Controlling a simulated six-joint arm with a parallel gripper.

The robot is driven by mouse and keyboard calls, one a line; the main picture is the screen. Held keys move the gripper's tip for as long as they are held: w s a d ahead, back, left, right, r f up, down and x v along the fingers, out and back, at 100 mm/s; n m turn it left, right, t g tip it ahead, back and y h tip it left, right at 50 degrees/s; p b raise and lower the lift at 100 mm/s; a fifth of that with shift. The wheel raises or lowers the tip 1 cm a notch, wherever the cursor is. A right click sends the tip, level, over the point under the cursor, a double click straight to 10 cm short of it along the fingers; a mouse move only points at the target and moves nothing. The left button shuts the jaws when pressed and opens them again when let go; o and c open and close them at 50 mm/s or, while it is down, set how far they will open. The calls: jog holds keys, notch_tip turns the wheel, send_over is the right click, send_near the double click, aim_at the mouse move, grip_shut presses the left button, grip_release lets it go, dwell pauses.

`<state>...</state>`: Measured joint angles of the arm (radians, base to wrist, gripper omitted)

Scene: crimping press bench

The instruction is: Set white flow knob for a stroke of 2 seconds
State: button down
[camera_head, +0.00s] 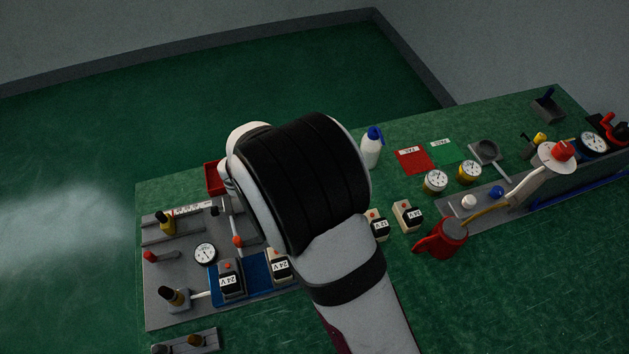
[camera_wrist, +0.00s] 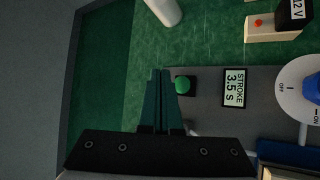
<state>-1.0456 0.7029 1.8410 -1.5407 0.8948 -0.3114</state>
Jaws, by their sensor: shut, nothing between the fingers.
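My gripper (camera_wrist: 160,73) shows in the wrist view as two dark fingers close together, shut and empty. In the head view it is hidden behind my arm. Its tips appear just left of a green button (camera_wrist: 182,85) in the wrist view; I cannot tell whether they touch it. A stroke display (camera_wrist: 234,87) on the grey panel reads 3.5 s. A small round white knob (camera_head: 469,201) sits beside a blue knob (camera_head: 497,192) on the right-hand grey panel in the head view. It may be the white flow knob; no setting on it is readable.
A white on/off dial with a blue middle (camera_wrist: 305,98) is right of the display. A 12 V box (camera_wrist: 294,14) is above it. A red can (camera_head: 442,239) stands in front of the right panel. A white bottle (camera_head: 371,149) stands at the back. Bare bench lies front right.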

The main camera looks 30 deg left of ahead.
jog(key=shift+f, duration=2.25)
jog(key=shift+f, duration=0.1)
jog(key=shift+f, duration=0.3)
